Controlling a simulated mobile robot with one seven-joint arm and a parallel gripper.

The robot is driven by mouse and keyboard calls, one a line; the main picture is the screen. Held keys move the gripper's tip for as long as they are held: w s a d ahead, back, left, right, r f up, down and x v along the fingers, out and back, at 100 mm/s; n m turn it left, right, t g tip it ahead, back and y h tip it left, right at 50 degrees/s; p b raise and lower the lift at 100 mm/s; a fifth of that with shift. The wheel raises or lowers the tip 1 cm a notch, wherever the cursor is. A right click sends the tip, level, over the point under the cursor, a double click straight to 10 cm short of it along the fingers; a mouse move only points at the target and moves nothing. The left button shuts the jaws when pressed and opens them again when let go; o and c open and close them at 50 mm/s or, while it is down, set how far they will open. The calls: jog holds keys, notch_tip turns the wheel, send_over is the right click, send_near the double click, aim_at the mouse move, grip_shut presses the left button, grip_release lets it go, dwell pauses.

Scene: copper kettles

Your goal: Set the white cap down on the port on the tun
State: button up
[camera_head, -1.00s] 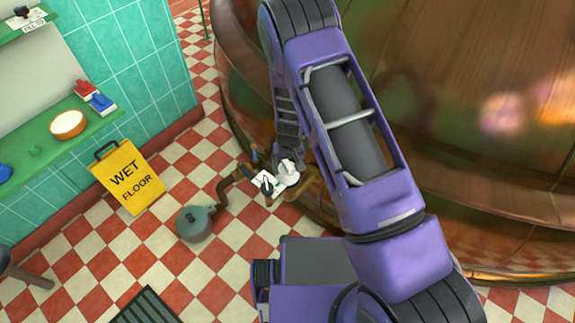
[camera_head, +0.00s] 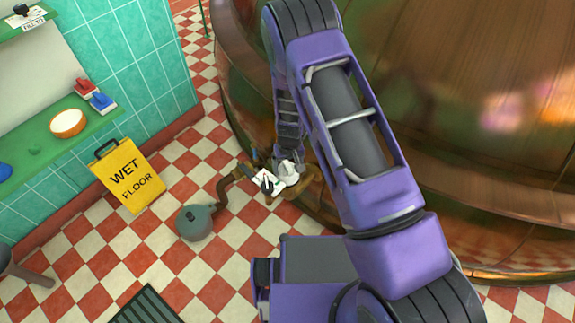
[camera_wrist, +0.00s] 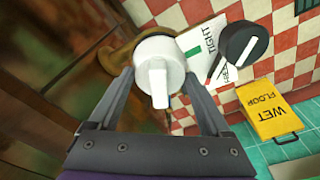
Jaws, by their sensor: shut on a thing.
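The white cap (camera_wrist: 158,72) is a round disc with a raised grip bar, held between the two fingers of my gripper (camera_wrist: 160,88) in the wrist view. In the head view the cap (camera_head: 287,169) is small, below my wrist and beside the copper tun (camera_head: 440,90). A brass fitting (camera_wrist: 121,62) shows behind and left of the cap in the wrist view. The port opening is hidden, so I cannot tell whether the cap touches it.
A black-handled knob (camera_wrist: 245,46) and a white TIGHT/FREE card (camera_wrist: 196,44) sit close beside the cap. A brown pipe (camera_head: 224,184) leads to a grey-green pot (camera_head: 194,222). A yellow wet-floor sign (camera_head: 128,176) stands left. Tiled floor is open around it.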

jog(key=o, duration=1.1)
jog(key=r+p, duration=0.1)
jog(key=r, duration=0.4)
jog(key=s+r+p, duration=0.1)
jog(key=r, duration=0.5)
jog(key=s+r+p, duration=0.1)
jog(key=r, duration=0.5)
jog(key=shift+d+r, duration=0.15)
jog(key=shift+d, duration=0.15)
